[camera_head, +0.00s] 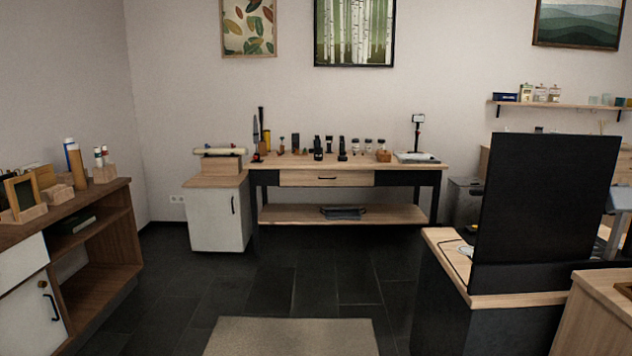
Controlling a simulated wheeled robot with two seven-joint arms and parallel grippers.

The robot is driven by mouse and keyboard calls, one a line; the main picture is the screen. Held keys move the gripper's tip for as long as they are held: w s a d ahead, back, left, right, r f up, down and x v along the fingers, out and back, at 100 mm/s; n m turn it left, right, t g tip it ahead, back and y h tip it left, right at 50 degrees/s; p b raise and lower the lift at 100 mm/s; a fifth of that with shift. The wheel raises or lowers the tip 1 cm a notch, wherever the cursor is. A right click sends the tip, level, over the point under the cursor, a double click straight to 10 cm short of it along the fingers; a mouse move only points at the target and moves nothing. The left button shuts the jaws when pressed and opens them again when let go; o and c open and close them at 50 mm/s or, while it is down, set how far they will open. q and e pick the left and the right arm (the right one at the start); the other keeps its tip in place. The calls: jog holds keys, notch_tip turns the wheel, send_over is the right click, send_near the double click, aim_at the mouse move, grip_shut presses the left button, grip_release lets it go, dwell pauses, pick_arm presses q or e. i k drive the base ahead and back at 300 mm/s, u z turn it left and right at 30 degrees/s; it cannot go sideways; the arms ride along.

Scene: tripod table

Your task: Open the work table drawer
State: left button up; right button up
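The work table (435,166) stands against the back wall, with a pale wooden top, dark frame and legs, and a lower wooden shelf. Its drawer (300,180) has a light wood front with a small dark handle (327,179) at its middle. The drawer front looks flush with the dark frame, so it appears shut. The table is across the room, well away from the camera. Neither of my grippers shows in the head view.
A white cabinet (215,220) adjoins the table's left end. A wooden sideboard (125,215) stands at left. A counter (440,245) with a large black panel (545,205) fills the right. Dark floor (310,270) and a beige rug (290,338) lie clear between.

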aim_at(287, 176)
jog(key=u, duration=0.15)
jog(key=i, duration=4.3)
jog(key=z, duration=0.15)
jog(key=i, duration=1.6)
jog(key=z, duration=0.1)
